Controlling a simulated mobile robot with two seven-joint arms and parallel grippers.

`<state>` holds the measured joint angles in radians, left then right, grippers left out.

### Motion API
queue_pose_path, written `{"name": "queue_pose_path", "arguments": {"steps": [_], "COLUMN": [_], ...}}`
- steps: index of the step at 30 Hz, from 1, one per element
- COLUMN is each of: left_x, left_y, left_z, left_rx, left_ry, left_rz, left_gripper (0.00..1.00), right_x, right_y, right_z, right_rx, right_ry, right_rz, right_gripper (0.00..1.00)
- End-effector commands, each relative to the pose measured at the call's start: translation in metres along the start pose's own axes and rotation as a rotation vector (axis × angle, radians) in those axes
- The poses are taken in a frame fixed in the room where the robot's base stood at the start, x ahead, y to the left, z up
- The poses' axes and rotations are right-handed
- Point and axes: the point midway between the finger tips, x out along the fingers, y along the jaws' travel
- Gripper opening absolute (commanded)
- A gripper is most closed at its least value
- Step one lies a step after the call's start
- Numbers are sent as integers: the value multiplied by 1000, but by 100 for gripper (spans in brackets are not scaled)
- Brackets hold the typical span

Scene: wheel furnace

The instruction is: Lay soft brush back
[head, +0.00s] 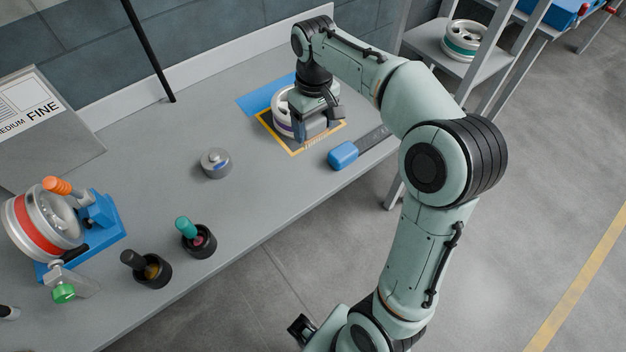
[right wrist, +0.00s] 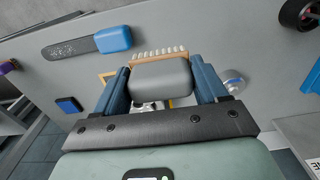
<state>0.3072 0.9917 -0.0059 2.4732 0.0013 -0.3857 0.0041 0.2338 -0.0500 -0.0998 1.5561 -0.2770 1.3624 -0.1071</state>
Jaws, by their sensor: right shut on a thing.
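My right gripper (head: 316,125) is shut on a brush with a grey block handle (right wrist: 160,80). Between the blue fingers in the right wrist view, its tan strip and pale bristles (right wrist: 158,53) point away from the palm. In the head view the brush is low in front of a silver wheel with a purple band (head: 282,112). The gripper partly hides this wheel and brush. I cannot tell whether the bristles touch anything. My left gripper is not seen.
The wheel stands in a yellow-bordered square (head: 291,152) beside a blue mat (head: 255,101). A grey round container (head: 215,163) and two black cups (head: 199,243) stand to the left. A red-banded wheel (head: 38,228) is on a blue stand.

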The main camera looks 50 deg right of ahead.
Motion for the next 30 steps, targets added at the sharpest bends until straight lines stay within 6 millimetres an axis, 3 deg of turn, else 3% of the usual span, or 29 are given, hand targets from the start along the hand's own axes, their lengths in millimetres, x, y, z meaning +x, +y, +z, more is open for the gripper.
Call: {"name": "queue_pose_path", "arguments": {"steps": [15, 23, 30], "left_x": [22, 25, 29], "left_y": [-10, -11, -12], "left_z": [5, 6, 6], "left_rx": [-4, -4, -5], "left_ry": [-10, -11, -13], "left_rz": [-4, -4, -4], "left_gripper": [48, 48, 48], "right_x": [130, 156, 190], "right_y": [1, 1, 1], "right_z": [3, 2, 3], "right_rx": [1, 1, 1], "right_ry": [-7, -3, -4], "right_rz": [-1, -1, 0], "right_gripper": [39, 39, 39]}}
